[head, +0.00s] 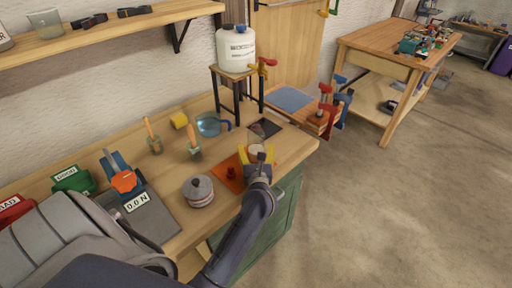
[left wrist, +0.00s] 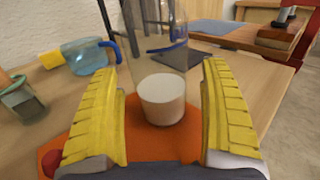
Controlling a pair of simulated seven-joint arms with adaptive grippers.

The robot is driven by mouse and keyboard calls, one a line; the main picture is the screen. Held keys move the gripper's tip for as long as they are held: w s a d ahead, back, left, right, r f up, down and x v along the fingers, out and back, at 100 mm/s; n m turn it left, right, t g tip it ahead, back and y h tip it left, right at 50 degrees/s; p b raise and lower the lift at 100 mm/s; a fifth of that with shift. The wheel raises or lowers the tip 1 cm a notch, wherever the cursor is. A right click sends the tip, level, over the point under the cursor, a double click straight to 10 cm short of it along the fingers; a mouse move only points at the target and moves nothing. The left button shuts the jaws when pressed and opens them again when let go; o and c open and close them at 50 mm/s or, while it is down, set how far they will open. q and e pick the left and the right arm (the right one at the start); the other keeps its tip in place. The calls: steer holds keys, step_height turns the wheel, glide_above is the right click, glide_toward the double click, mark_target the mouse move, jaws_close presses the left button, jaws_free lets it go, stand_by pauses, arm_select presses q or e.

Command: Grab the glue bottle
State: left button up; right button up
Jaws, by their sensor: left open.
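A clear bottle with white content in its lower part, which I take as the glue bottle (left wrist: 162,98), stands upright on an orange mat (left wrist: 135,145). Its top is cut off in the left wrist view. In the head view the bottle (head: 257,150) shows only as a pale patch between my fingers. My left gripper (head: 257,155) is open, with its yellow ribbed fingers on either side of the bottle. Gaps show on both sides in the left wrist view (left wrist: 160,75). My right gripper is not in view.
A red piece (head: 231,173) stands on the mat beside the gripper. A grey round stack (head: 198,191), brushes in jars (head: 193,150), a blue clear jug (head: 209,124) and a dark sheet (head: 264,129) are nearby. A large white labelled container (head: 236,48) stands on a stool behind.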

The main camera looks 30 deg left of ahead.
arm_select(q)
steer(key=shift+w+a, duration=0.3)
steer(key=shift+w, duration=0.1)
steer(key=c, duration=1.5)
